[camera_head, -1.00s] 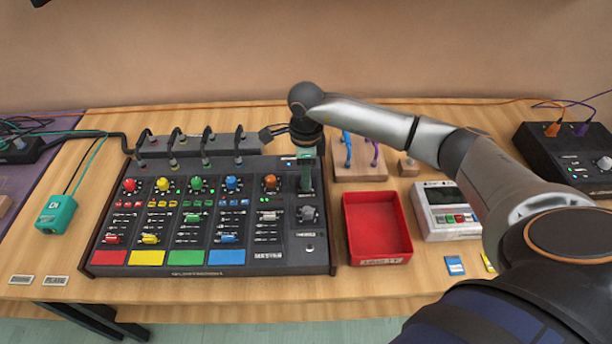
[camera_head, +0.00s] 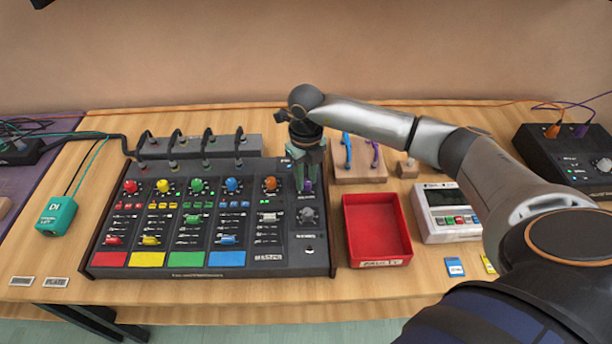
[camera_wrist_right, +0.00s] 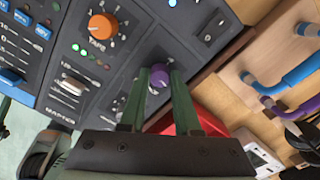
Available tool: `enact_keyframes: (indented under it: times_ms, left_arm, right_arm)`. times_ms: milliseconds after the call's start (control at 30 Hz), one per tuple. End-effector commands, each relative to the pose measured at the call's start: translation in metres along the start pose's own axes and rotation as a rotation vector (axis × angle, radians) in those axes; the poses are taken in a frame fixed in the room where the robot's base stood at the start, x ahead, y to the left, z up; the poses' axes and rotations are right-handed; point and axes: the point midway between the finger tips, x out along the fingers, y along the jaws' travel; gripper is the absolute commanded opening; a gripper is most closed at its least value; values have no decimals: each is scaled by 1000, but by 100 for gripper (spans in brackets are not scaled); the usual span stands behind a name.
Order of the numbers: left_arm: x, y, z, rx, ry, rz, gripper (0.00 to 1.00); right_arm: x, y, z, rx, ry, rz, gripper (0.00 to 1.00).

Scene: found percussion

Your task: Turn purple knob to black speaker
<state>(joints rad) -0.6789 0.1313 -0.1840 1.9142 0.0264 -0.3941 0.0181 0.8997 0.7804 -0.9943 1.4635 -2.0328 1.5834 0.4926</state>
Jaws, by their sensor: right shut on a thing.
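The purple knob (camera_head: 308,186) sits at the upper right of the black mixer (camera_head: 290,255). It also shows in the right wrist view (camera_wrist_right: 159,77), its top facing the camera. My right gripper (camera_head: 306,184) points down over it, with one green finger on each side. In the right wrist view the fingertips (camera_wrist_right: 161,76) are shut on the knob. The marks around the knob are partly hidden by the fingers, and I cannot make out a black speaker mark. My left gripper is not in view.
An orange knob (camera_head: 270,184) is left of the gripper and a grey knob (camera_head: 307,214) is just below. A red tray (camera_head: 378,262) and a wooden block with blue and purple hooks (camera_head: 360,174) stand to the right. Black cables run behind the mixer.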

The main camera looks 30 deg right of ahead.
Motion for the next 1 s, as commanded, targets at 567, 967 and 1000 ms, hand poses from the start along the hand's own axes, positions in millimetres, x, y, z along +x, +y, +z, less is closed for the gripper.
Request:
enact_keyframes:
  times_ms: [567, 967, 1000]
  left_arm:
    - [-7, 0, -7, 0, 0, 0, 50]
    - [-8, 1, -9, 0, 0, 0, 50]
    - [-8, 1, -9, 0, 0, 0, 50]
  right_arm:
    - [-2, 0, 0, 477, -1, 0, 0]
    - [-1, 0, 1, 608, -2, 1, 0]
    - [-1, 0, 1, 612, -2, 1, 0]
